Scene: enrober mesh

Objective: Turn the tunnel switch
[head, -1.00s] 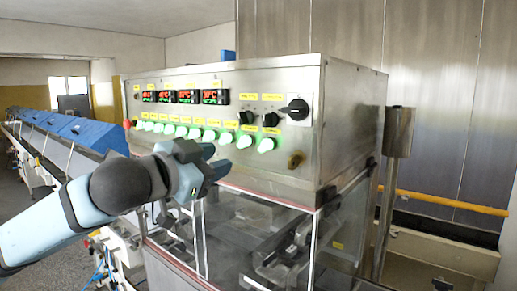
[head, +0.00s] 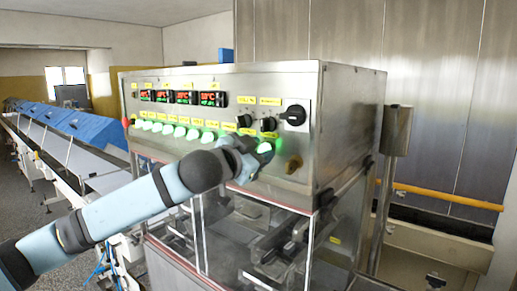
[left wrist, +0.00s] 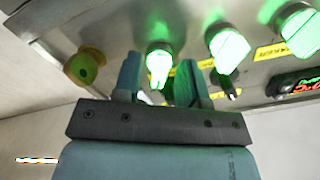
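The steel control panel (head: 222,94) carries a row of green-lit switches. The rightmost green-lit switch (head: 265,147) is beside my left gripper (head: 255,155) in the head view. In the left wrist view, my left gripper (left wrist: 160,66) has its two blue fingers apart, with that lit switch (left wrist: 159,58) showing in the gap between them. I cannot tell whether the fingers touch it. The panel labels are too small to read, so I cannot tell which switch is labelled tunnel. My right gripper is not in view.
Two black knobs (head: 268,124) and a large black rotary switch (head: 294,115) sit above the lit row. A clear-walled enclosure (head: 240,235) lies below the panel.

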